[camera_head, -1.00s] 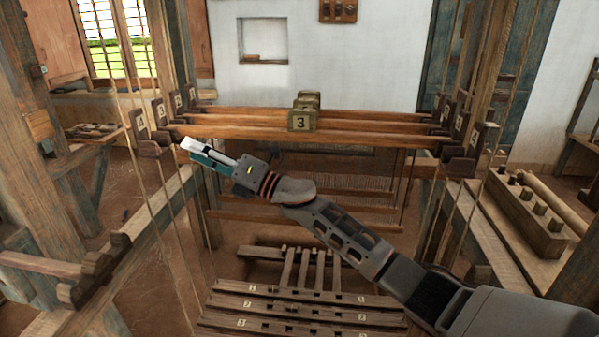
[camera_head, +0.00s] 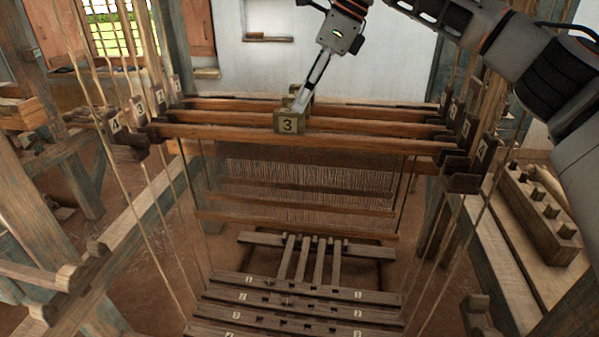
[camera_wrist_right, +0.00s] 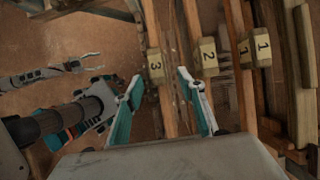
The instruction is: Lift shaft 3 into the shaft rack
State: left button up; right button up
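Shaft 3 is the nearest wooden bar (camera_head: 220,133), spanning the loom, with a block marked 3 (camera_head: 288,122) at its middle. The 3 block also shows in the right wrist view (camera_wrist_right: 155,63). My right gripper (camera_head: 300,100) reaches down to this block from above. In the right wrist view its fingers (camera_wrist_right: 159,75) are spread, with the 3 block between and just beyond the tips. Numbered posts stand at the left (camera_head: 115,124) and right (camera_head: 481,150) ends of the bars. My left gripper (camera_wrist_right: 98,62) shows small in the wrist view, its fingers apart and empty.
Heddles (camera_head: 300,185) hang below. Numbered treadles (camera_head: 300,300) lie low in front. Cords (camera_head: 160,215) run down on both sides. A pegged block (camera_head: 540,205) stands at right.

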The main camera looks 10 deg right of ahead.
aim_at(289, 128)
jog(key=shift+w+a+f+h, duration=0.2)
jog(key=shift+a+f, duration=0.3)
jog(key=shift+f, duration=0.1)
jog(key=shift+w+a+f+h, duration=0.15)
jog(key=shift+a+f+h, duration=0.05)
jog(key=shift+a+f, duration=0.3)
jog(key=shift+s+d+f, duration=0.15)
jog(key=shift+d+f, duration=0.05)
jog(key=shift+f, duration=0.5)
jog(key=x, duration=0.3)
jog(key=shift+s+a+f+p, duration=0.1)
jog(key=shift+a+f+p, duration=0.15)
jog(key=shift+f+p, duration=0.05)
jog(key=shift+a+f, duration=0.15)
jog(key=shift+f, duration=0.5)
jog(key=shift+r, duration=0.1)
grip_shut()
